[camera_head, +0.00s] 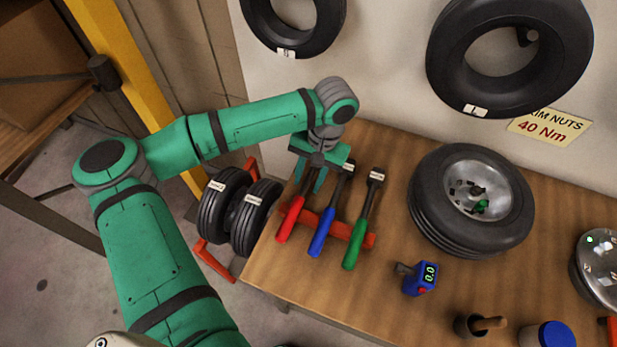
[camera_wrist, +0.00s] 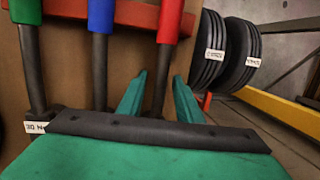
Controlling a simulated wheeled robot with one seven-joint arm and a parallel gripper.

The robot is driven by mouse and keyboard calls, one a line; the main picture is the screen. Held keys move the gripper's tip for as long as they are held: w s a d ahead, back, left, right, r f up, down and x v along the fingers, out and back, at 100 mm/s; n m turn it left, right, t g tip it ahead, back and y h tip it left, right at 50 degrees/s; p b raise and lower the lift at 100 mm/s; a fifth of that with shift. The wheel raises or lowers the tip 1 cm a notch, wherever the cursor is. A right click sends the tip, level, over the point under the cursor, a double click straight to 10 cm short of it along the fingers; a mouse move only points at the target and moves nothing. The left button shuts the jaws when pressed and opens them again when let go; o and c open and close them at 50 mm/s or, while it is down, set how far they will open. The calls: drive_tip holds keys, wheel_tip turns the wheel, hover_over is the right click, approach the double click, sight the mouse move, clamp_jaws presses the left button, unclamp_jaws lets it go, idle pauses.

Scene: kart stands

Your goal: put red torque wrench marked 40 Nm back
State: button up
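The red torque wrench (camera_head: 290,218) lies at the left end of a row of three, its handle over a red rail (camera_head: 330,224) on the bench. Its head and any label are hidden under my gripper. My gripper (camera_head: 311,182) is at its dark shaft, with green fingers on either side. In the wrist view the red handle (camera_wrist: 173,20) is at the top, and its shaft runs down between the parted fingers of my gripper (camera_wrist: 160,76). A gap shows beside the shaft, so the gripper looks open.
A blue wrench (camera_head: 322,232) and a green wrench (camera_head: 356,240) lie close on the right. A wheel (camera_head: 471,200), a blue digital gauge (camera_head: 421,278) and a blue-lidded pot (camera_head: 547,335) are further right. A sign (camera_head: 548,127) reads "40 Nm". Tyres (camera_head: 240,212) stand left of the bench.

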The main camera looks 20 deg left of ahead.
drive_tip(key=v, duration=1.2)
drive_tip(key=shift+r, duration=0.2)
drive_tip(key=shift+s, duration=0.1)
